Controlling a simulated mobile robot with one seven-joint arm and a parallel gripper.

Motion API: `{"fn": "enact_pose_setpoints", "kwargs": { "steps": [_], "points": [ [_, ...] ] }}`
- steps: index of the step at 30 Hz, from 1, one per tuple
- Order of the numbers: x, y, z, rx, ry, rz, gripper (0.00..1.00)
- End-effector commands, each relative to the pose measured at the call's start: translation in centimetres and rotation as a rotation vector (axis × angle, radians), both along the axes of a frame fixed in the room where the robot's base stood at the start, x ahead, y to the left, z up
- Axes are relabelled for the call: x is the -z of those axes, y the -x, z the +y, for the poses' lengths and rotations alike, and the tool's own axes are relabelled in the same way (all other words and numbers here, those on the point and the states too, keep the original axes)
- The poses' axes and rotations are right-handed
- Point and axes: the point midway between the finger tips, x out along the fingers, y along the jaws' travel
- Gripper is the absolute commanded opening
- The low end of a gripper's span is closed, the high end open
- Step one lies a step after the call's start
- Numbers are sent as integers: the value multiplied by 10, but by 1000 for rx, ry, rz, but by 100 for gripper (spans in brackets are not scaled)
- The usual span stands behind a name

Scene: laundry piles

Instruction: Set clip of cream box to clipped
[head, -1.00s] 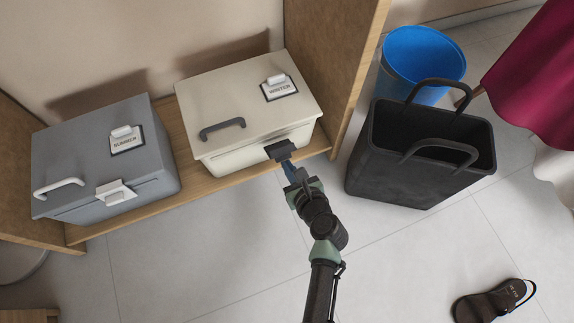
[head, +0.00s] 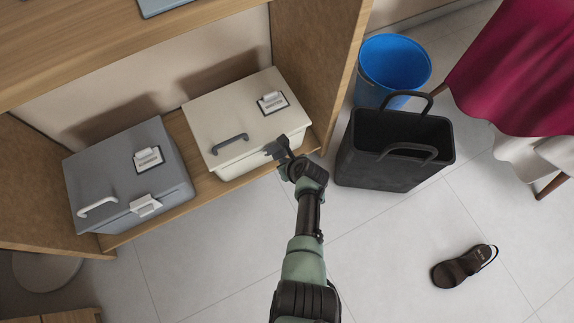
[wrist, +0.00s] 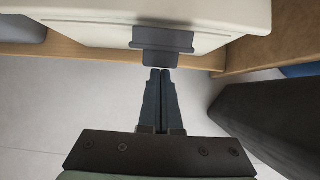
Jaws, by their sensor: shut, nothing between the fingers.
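The cream box (head: 240,105) sits on the low wooden shelf, with a dark handle (head: 230,143) and a label on its lid. Its dark grey clip (wrist: 163,45) is on the front edge, at the top centre of the wrist view. I cannot tell whether the clip is fastened. My gripper (wrist: 160,72) is shut and empty. Its fingertips are at the clip's lower edge, touching or nearly so. In the head view my wrist partly hides the clip (head: 272,149).
A grey box (head: 120,175) with a white clip stands left on the shelf. A black bag (head: 385,165) and blue bin (head: 395,68) stand right, outside the wooden side panel (head: 312,65). A brown sandal (head: 458,270) lies on otherwise clear floor in front.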

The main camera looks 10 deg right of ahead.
Motion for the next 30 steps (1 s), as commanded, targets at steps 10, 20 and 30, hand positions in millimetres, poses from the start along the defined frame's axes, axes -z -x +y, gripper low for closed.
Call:
{"fn": "enact_pose_setpoints", "kwargs": {
  "steps": [10, 20, 30],
  "points": [
    [-4, -4, 1, 0, -1, -2, 0],
    [-18, -4, 1, 0, -2, -2, 0],
    [-19, -3, 1, -1, -2, -3, 0]
  ]
}}
